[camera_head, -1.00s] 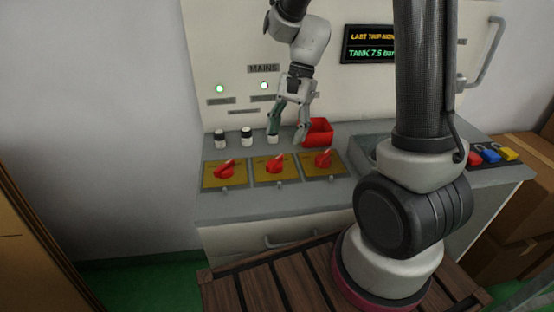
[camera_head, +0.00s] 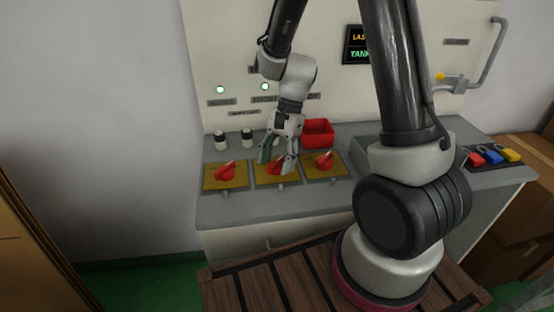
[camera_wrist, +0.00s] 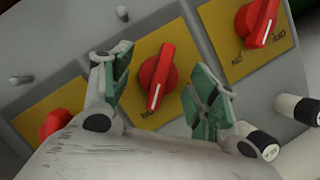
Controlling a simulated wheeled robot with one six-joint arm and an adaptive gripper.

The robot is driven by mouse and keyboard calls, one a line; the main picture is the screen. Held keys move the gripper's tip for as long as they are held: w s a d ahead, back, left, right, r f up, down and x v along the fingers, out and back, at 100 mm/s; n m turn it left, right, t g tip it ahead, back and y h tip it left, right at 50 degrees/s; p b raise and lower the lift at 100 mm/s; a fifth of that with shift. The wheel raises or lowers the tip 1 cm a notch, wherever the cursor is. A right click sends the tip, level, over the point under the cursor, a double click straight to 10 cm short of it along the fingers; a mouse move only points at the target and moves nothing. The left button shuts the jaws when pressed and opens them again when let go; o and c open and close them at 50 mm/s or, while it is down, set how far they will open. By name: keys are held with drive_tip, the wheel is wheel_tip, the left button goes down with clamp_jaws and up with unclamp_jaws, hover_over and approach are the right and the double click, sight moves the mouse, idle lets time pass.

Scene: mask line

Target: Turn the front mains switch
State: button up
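Three red rotary switches sit on yellow plates along the front of the grey console. The middle switch (camera_head: 275,168) is partly hidden by my gripper (camera_head: 278,163); it shows clearly in the wrist view (camera_wrist: 157,78). The left switch (camera_head: 226,171) is at right in the wrist view (camera_wrist: 258,22). The right switch (camera_head: 322,163) is at lower left there, mostly cut off by my gripper. My gripper is open and empty, its green-padded fingers on either side of the middle switch, with gaps visible in the wrist view (camera_wrist: 157,100). I cannot tell its exact height above the knob.
Black-and-white cylinders (camera_head: 247,138) stand behind the switches. A red bin (camera_head: 318,132) sits behind the right switch. Small pegs (camera_wrist: 122,12) line the console's front edge. Red, blue and yellow padlocks (camera_head: 492,156) lie at far right. A lit indicator (camera_head: 220,90) is on the back panel.

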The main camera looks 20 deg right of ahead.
drive_tip(key=c, duration=0.8)
drive_tip(key=n, duration=0.2)
drive_tip(key=n+g+h, duration=0.1)
drive_tip(key=n, duration=0.1)
drive_tip(key=shift+w+a+n+g, duration=0.1)
drive_tip(key=shift+n+g, duration=0.2)
drive_tip(key=shift+n, duration=0.1)
drive_tip(key=n+h, duration=0.1)
drive_tip(key=n, duration=0.1)
drive_tip(key=n+h, duration=0.1)
drive_tip(key=n, duration=0.1)
drive_tip(key=shift+a+n+g, duration=0.1)
drive_tip(key=shift+n+g, duration=0.2)
drive_tip(key=shift+n, duration=0.1)
drive_tip(key=n, duration=0.2)
drive_tip(key=n+h, duration=0.1)
drive_tip(key=n, duration=0.1)
drive_tip(key=shift+a+h, duration=0.1)
drive_tip(key=shift+h, duration=0.2)
drive_tip(key=shift+n+t+h, duration=0.5)
drive_tip(key=shift+n+h, duration=0.2)
drive_tip(key=shift+n, duration=1.4)
